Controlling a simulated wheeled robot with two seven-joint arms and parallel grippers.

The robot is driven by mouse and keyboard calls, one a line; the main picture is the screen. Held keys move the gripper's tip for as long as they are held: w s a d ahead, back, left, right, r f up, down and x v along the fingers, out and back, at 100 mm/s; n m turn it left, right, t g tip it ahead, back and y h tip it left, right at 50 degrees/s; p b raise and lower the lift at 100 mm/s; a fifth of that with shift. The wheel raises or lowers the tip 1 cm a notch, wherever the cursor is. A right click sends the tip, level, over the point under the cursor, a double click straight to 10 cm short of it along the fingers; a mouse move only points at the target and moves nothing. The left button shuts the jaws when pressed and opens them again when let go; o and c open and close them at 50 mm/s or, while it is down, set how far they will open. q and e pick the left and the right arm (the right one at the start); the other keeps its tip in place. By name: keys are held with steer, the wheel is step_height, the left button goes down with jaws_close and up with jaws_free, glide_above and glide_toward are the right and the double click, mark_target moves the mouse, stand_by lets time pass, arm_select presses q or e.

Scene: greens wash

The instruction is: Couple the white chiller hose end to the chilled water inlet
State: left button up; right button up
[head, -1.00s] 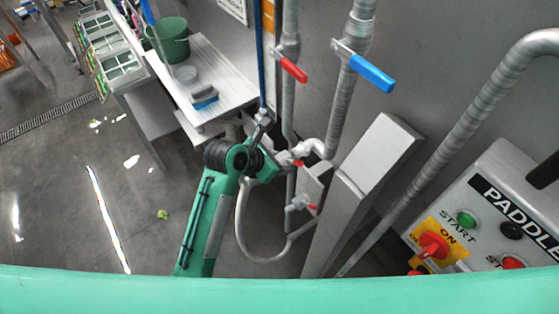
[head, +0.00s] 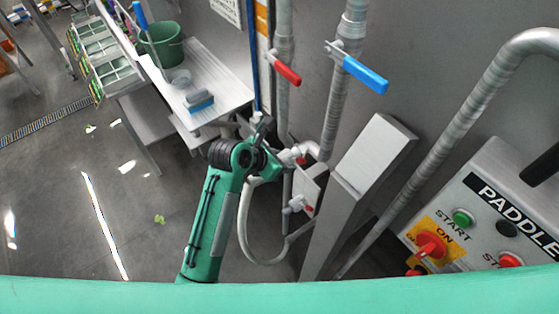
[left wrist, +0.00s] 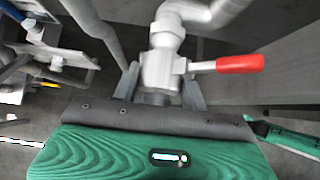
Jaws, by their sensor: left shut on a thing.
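My left gripper (head: 268,142) is at the white elbow fitting (head: 312,150) low on the wall piping. In the left wrist view its two fingers (left wrist: 160,92) stand either side of a pale valve body (left wrist: 160,68) with a red lever (left wrist: 227,64). The gripper is shut on the white hose end, mostly hidden by the wrist and valve. I cannot tell whether hose end and inlet touch. My right gripper is out of view.
A grey sloped post (head: 362,165) stands just right of the fittings. Pipes with a red lever (head: 287,72) and blue lever (head: 364,74) run above. The paddle control box (head: 490,225) is at right. A bench (head: 222,92) with a green bucket (head: 161,43) is behind left.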

mark_target(250, 180)
arm_select(q)
steer(key=shift+w+d, duration=0.4)
steer(key=shift+d, duration=0.15)
steer(key=shift+w+d+r, duration=0.1)
steer(key=shift+w+d, duration=0.2)
steer(key=shift+d, duration=0.1)
steer(key=o, duration=1.3)
steer(key=shift+d, duration=0.15)
steer(key=shift+c, duration=0.2)
steer(key=shift+s+a+r, duration=0.15)
steer(key=shift+a+r, duration=0.05)
steer(key=shift+a, duration=0.1)
steer(key=v, duration=0.2)
steer(key=shift+s+a, duration=0.2)
steer(key=shift+a, duration=0.1)
steer(key=s+a, duration=0.2)
steer(key=a, duration=0.1)
steer(key=s+a, duration=0.2)
steer(key=a, duration=0.1)
steer(key=s+a, duration=0.2)
steer(key=a, duration=0.1)
steer(key=shift+s+a, duration=0.1)
steer(key=shift+s, duration=0.25)
